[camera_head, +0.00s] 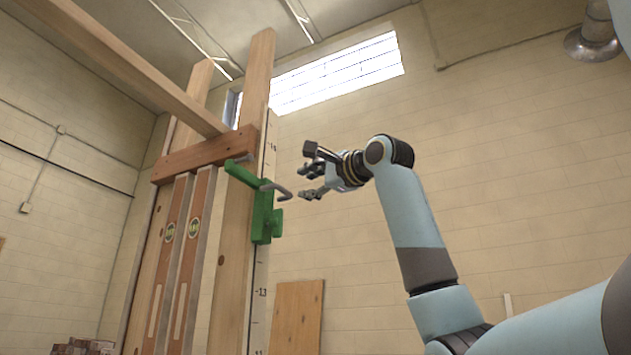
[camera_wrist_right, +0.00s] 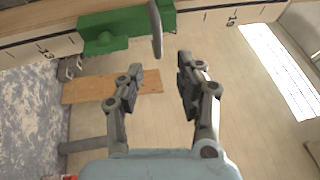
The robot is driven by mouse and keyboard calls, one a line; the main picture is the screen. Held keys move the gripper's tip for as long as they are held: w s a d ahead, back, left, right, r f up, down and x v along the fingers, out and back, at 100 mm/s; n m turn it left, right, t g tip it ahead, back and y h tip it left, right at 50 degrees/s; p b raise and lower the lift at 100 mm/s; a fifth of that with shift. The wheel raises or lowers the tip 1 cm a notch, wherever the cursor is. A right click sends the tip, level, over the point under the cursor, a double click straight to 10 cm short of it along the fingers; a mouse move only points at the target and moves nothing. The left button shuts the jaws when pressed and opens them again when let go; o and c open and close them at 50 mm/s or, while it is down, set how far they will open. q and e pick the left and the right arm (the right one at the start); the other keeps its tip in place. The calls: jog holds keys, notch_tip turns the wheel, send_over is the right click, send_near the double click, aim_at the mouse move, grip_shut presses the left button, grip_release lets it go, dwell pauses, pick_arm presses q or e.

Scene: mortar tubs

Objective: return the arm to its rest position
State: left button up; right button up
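My right arm (camera_head: 412,220) is raised in the head view, bent at the elbow, with its hand pointing left. My right gripper (camera_head: 308,182) is open and empty, a little to the right of a green bracket (camera_head: 263,215) with a grey metal hook. In the right wrist view the two fingers of the right gripper (camera_wrist_right: 160,82) stand apart with nothing between them. The green bracket (camera_wrist_right: 125,28) and its hook (camera_wrist_right: 156,30) lie beyond the fingertips, apart from them. My left gripper is in neither view.
The bracket is fixed to a tall wooden post (camera_head: 236,240) with a marked scale. A wooden crosspiece (camera_head: 205,154) and two long spirit levels (camera_head: 190,260) are beside it. A wooden board (camera_head: 297,315) leans at the wall behind.

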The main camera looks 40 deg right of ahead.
jog(key=shift+s+f, duration=0.2)
jog(key=shift+s, duration=1)
